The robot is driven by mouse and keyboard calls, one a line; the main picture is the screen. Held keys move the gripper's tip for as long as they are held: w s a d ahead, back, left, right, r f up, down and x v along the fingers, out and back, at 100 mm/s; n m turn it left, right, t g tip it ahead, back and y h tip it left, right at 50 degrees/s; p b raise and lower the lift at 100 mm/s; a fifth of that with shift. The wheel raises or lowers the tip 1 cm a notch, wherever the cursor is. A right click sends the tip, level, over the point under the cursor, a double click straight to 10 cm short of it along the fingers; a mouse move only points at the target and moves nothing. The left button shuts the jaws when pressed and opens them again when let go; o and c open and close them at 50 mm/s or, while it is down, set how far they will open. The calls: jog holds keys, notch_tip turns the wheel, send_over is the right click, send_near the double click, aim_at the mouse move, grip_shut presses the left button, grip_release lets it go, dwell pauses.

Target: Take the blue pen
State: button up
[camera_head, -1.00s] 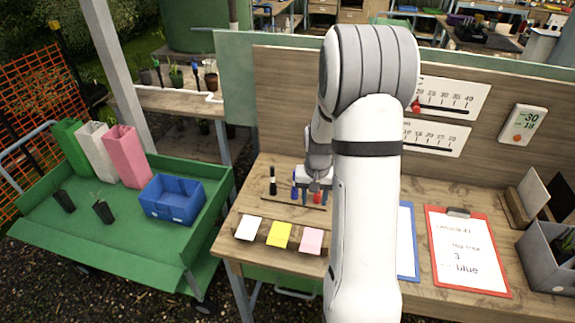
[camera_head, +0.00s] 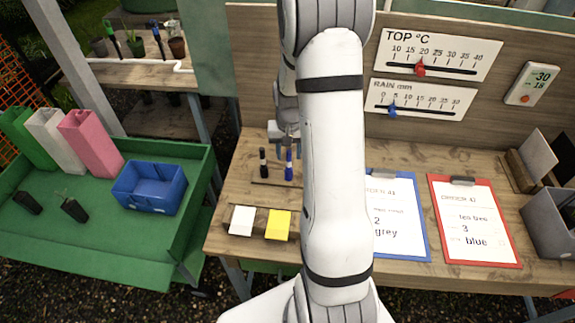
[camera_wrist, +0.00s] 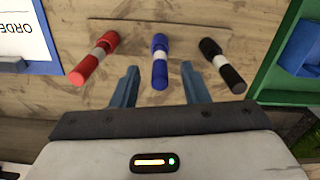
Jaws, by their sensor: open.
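The blue pen (camera_head: 288,164) stands upright in a wooden holder on the workbench, beside the black pen (camera_head: 264,163). In the wrist view the blue pen (camera_wrist: 160,62) is in the middle, with the red pen (camera_wrist: 95,60) to its left and the black pen (camera_wrist: 222,66) to its right. My gripper (camera_wrist: 158,78) is open. Its two blue-grey fingers are on either side of the blue pen, apart from it, with the pen's end in line with the gap. In the head view my arm hides the red pen and part of my gripper (camera_head: 286,138).
A white block (camera_head: 241,220) and a yellow block (camera_head: 279,224) lie at the bench's front edge. A blue clipboard (camera_head: 427,245) and a red clipboard (camera_head: 437,220) lie to the right. A green cart (camera_head: 110,240) with a blue bin (camera_head: 150,188) stands at the left.

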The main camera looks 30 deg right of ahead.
aim_at(289, 162)
notch_tip(289, 162, down, 5)
jog(key=shift+r+b, duration=0.15)
jog(key=shift+b, duration=0.95)
jog(key=shift+r, duration=0.1)
jog(key=shift+c, duration=0.5)
grip_shut()
